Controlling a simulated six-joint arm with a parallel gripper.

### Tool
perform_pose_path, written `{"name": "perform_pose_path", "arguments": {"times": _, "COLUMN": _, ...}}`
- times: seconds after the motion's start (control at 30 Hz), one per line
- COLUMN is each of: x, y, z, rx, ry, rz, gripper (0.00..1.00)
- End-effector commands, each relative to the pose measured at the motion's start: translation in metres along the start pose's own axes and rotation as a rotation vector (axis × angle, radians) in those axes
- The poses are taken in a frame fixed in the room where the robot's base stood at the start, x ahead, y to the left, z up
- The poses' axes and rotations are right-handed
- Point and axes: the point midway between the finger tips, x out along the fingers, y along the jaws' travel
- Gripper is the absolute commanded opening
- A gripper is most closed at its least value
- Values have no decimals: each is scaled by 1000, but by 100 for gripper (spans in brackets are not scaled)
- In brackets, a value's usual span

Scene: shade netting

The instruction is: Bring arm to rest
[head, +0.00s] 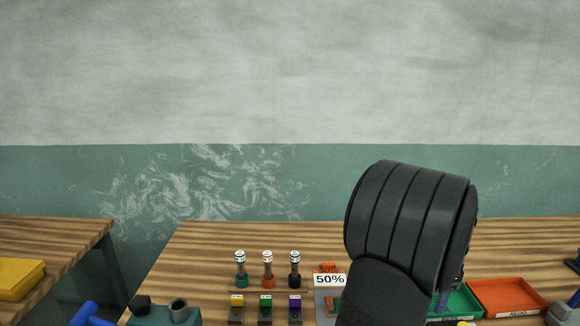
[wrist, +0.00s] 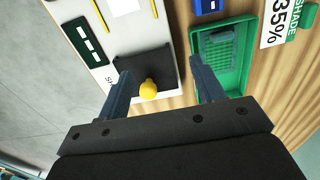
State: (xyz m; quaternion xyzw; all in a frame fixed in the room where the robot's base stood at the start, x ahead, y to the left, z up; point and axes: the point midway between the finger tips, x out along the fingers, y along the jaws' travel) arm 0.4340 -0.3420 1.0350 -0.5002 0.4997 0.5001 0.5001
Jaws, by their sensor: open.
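My gripper (wrist: 159,67) is open in the wrist view, its two blue-grey fingers apart with nothing held between them. A yellow knob (wrist: 148,90) on a dark square plate (wrist: 145,66) shows between the fingers; I cannot tell how far below them it is. In the head view my dark arm covers the right middle, and my gripper is mostly hidden behind it.
A green tray (wrist: 240,75) lies by the right finger, beside a 35% shade card (wrist: 279,22). The head view shows an orange tray (head: 508,294), a 50% card (head: 330,281), several stamps and small coloured blocks on the wooden bench (head: 210,245). A yellow box (head: 20,278) sits left.

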Motion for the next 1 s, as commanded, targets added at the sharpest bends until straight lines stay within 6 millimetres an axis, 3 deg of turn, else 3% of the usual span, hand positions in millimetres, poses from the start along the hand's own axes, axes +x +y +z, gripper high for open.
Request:
{"name": "perform_pose_path", "arguments": {"times": 0.47, "x": -8, "y": 73, "z": 35, "rx": 1, "ry": 1, "rz": 0, "gripper": 62}}
{"name": "perform_pose_path", "arguments": {"times": 0.9, "x": -4, "y": 139, "z": 74, "rx": 1, "ry": 1, "rz": 0, "gripper": 62}}
{"name": "perform_pose_path", "arguments": {"times": 0.97, "x": -3, "y": 147, "z": 80, "rx": 1, "ry": 1, "rz": 0, "gripper": 62}}
{"name": "perform_pose_path", "arguments": {"times": 1.0, "x": 3, "y": 137, "z": 84, "rx": -5, "ry": -1, "rz": 2, "gripper": 62}}
